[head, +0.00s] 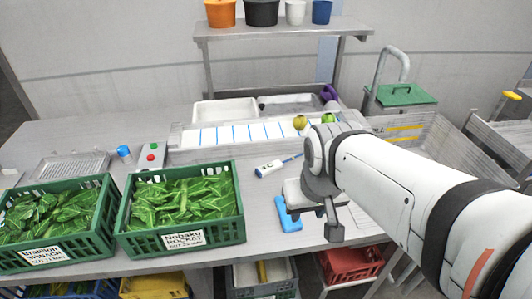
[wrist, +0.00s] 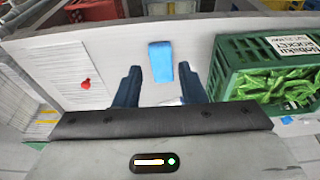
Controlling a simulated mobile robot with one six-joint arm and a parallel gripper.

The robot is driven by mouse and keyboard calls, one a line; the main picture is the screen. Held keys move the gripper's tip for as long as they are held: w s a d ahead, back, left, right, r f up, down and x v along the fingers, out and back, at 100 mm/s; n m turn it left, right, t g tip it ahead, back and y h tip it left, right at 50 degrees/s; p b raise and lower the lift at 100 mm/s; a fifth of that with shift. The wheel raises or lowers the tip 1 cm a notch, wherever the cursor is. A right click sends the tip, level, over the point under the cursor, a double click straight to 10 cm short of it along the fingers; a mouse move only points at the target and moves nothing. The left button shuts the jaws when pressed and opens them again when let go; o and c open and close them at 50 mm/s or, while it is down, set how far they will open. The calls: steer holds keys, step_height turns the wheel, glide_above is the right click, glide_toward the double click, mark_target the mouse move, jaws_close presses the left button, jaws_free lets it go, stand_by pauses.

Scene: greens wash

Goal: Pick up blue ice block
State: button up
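The blue ice block (head: 288,213) lies flat on the metal table, just right of the rocket crate, partly hidden by my gripper in the head view. In the wrist view the blue ice block (wrist: 160,61) shows whole, ahead of my fingertips and roughly centred between them. My gripper (wrist: 162,76) is open, with two dark fingers spread apart and nothing between them. In the head view my gripper (head: 312,222) hangs over the table beside the block. The head view does not show clearly how high it is above the table.
Green crates of spinach (head: 58,255) and rocket (head: 187,246) stand at the left front. A white thermometer-like probe (head: 268,168) lies behind the block. A paper sheet with a red knob (wrist: 86,84) lies left of the block in the wrist view. A red crate (head: 350,266) sits below.

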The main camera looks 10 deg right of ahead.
steer(key=shift+o, duration=0.6)
steer(key=shift+d, duration=0.1)
steer(key=shift+o, duration=0.8)
steer(key=shift+w, duration=0.25)
steer(key=o, duration=0.6)
steer(key=shift+g, duration=0.4)
steer(key=w+f, duration=0.1)
steer(key=w, duration=0.1)
steer(key=w+f+p, duration=0.1)
steer(key=w, duration=0.1)
steer(key=w+f+p, duration=0.1)
steer(key=w+f, duration=0.1)
steer(key=w, duration=0.1)
steer(key=shift+c, duration=0.2)
steer(key=w+f, duration=0.2)
steer(key=w+f+p, duration=0.1)
steer(key=w+f, duration=0.1)
steer(key=f, duration=0.1)
steer(key=shift+w+f, duration=0.1)
steer(key=shift+w, duration=0.1)
steer(key=shift+w+d+f+p, duration=0.1)
steer(key=shift+w+f, duration=0.25)
steer(key=shift+f, duration=1)
steer(key=shift+w+a+f+p, duration=0.15)
steer(key=shift+w+f, duration=0.15)
steer(key=shift+f, duration=1.05)
steer(key=shift+w+d+f+p, duration=0.15)
steer(key=shift+w+f, duration=0.2)
steer(key=shift+f, duration=1)
